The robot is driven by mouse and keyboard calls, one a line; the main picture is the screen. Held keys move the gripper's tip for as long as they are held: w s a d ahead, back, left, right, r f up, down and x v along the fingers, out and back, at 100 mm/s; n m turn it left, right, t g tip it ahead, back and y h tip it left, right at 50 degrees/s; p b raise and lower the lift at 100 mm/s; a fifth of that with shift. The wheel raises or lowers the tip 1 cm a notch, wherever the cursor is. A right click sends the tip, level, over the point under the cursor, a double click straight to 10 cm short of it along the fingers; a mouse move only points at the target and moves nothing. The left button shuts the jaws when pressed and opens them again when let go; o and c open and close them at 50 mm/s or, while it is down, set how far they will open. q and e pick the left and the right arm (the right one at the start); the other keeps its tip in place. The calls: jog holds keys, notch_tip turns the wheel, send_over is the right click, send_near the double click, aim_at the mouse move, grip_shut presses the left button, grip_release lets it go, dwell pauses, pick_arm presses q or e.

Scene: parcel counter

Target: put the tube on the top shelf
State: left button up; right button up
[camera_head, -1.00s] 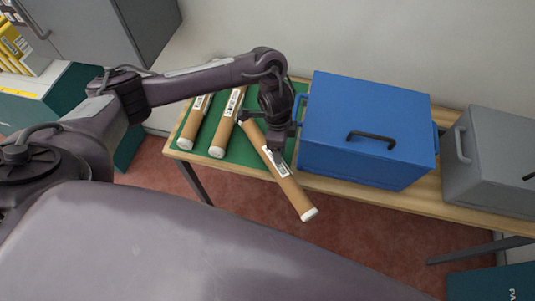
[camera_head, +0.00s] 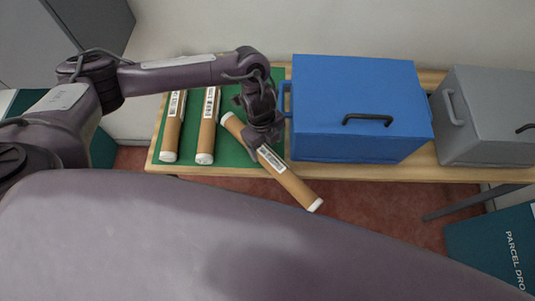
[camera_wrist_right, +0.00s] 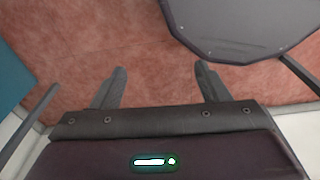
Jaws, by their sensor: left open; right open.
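Three brown cardboard tubes with white end caps and labels are in the head view. The slanted tube (camera_head: 292,187) lies across the green mat (camera_head: 233,152) with its near end sticking out past the table's front edge. The left tube (camera_head: 172,138) and the middle tube (camera_head: 207,132) lie side by side on the mat. My left gripper (camera_head: 262,147) is open, right at the slanted tube near its label; its fingers partly hide the tube. My right gripper (camera_wrist_right: 158,88) is open and empty above the red floor. I cannot make out a top shelf.
A blue box (camera_head: 358,105) with a black handle stands on the wooden table (camera_head: 400,172), close right of my left gripper. A grey box (camera_head: 488,115) stands further right. A teal parcel box (camera_head: 497,250) is on the floor at lower right. A grey cabinet (camera_head: 95,25) is at upper left.

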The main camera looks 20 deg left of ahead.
aim_at(268, 155)
pick_arm(q)
jog(key=f, duration=0.1)
jog(key=f+p, duration=0.1)
jog(key=s+d+f+p, duration=0.1)
notch_tip(268, 155, down, 2)
jog(key=shift+w+f, duration=0.1)
jog(key=shift+f, duration=0.25)
jog(key=c, duration=1.4)
pick_arm(e)
jog(key=shift+s+d+r, duration=0.2)
jog(key=shift+s+r, duration=0.15)
jog(key=shift+r, duration=0.15)
jog(key=shift+s+d+r, duration=0.15)
jog(key=shift+s+r, duration=0.15)
jog(key=shift+r, duration=0.2)
pick_arm(q)
jog(key=shift+r, duration=0.1)
